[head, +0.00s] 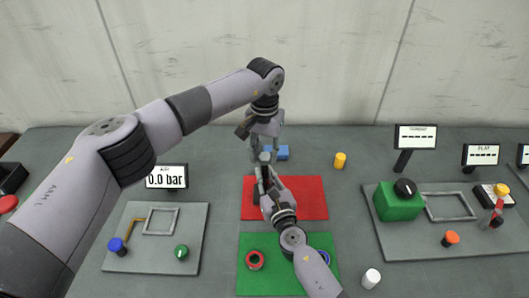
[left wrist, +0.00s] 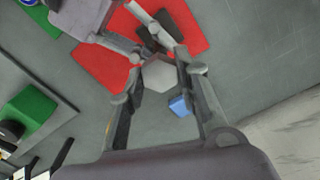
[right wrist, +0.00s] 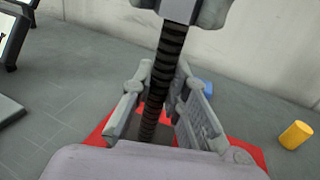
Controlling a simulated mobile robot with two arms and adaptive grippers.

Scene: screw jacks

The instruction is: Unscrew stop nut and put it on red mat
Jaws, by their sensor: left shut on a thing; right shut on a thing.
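My left gripper (head: 264,145) reaches down from above and is shut on a light grey hexagonal nut (left wrist: 158,75), seen between its fingertips in the left wrist view. My right gripper (head: 264,175) comes from the front, below the left one, and is shut on the dark threaded screw (right wrist: 165,75). The screw stands near upright in the right wrist view, and its top end is hidden by my left gripper. The red mat (head: 307,197) lies under both grippers. The foot of the screw is hidden by my right gripper.
A green mat (head: 290,284) in front holds a red ring (head: 254,260) and a partly hidden blue part. A blue block (head: 282,152) and a yellow cylinder (head: 340,160) stand behind. Panels stand left (head: 145,262) and right (head: 415,237). The red mat's right side is bare.

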